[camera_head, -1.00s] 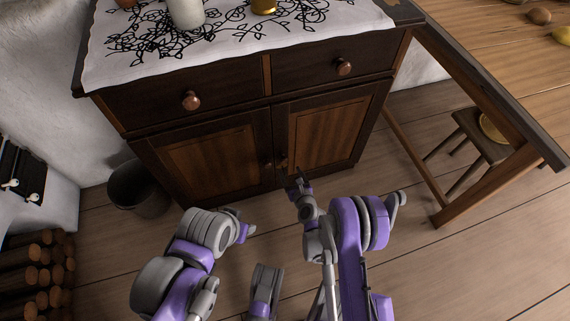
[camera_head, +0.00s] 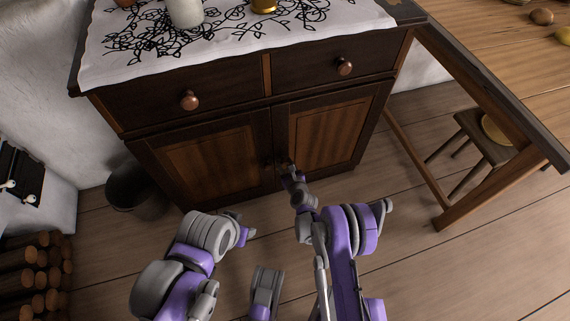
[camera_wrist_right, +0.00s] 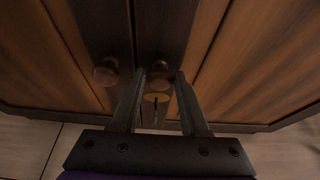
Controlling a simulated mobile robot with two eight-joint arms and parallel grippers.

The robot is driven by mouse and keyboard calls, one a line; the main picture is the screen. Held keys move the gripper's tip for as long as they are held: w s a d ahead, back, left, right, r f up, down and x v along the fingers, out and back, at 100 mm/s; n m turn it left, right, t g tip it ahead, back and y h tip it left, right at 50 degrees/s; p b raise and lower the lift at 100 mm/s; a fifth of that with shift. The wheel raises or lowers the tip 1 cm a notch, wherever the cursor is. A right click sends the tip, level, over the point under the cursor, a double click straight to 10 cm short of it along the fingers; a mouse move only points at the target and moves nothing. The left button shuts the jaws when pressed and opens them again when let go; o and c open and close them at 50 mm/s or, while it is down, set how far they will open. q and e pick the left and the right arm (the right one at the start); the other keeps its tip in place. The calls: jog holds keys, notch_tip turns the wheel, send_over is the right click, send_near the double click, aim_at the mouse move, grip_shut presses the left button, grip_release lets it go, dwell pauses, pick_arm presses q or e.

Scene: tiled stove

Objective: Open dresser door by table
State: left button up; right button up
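The dark wooden dresser has two closed lower doors. The right door (camera_head: 325,135), nearer the table, has a round knob that my right gripper (camera_head: 288,169) largely covers in the head view. In the right wrist view that knob (camera_wrist_right: 160,73) sits between the tips of my right gripper (camera_wrist_right: 160,80). The fingers stand apart on either side of it, and I cannot tell whether they touch it. A keyhole plate (camera_wrist_right: 156,98) shows below the knob. The left door's knob (camera_wrist_right: 106,72) is outside the fingers. My left gripper (camera_head: 242,230) is low, away from the doors; its opening is unclear.
Two closed drawers with knobs (camera_head: 190,100) are above the doors. The table (camera_head: 480,95) and a stool (camera_head: 485,140) stand at the right. A dark bucket (camera_head: 138,192) and stacked logs (camera_head: 38,275) are at the left. Floor before the right door is clear apart from my arm.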

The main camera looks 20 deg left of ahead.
grip_shut()
dwell(1.1)
